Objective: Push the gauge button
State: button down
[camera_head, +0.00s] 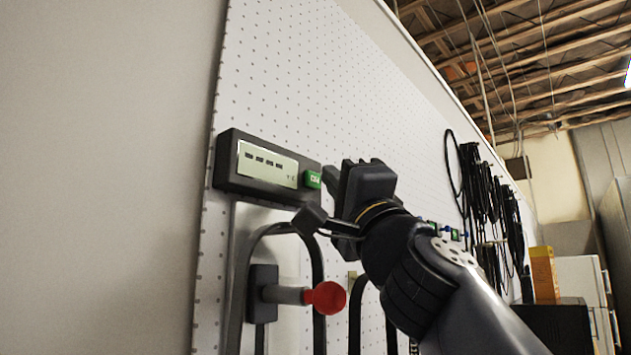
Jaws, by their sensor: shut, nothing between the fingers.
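The gauge (231,166) is a dark box with a pale display showing several dashes, mounted on the white pegboard. Its green button (312,179) is at the right end of the front face. My gripper (334,177) is shut and empty, just right of the button. The fingertips look very close to the button, but I cannot tell whether they touch it. My arm comes in from the lower right.
A red knob (326,298) on a grey stem sticks out below the gauge, near black tubing (240,290). Black cables (482,200) hang further along the pegboard (300,60). A yellow box (544,273) stands at the far right. The left wall is bare.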

dwell(0.3)
jog(key=s+d, duration=0.1)
jog(key=d, duration=0.1)
jog(key=s+d, duration=0.2)
jog(key=shift+s, duration=0.1)
jog(key=shift+n, duration=0.3)
dwell(1.3)
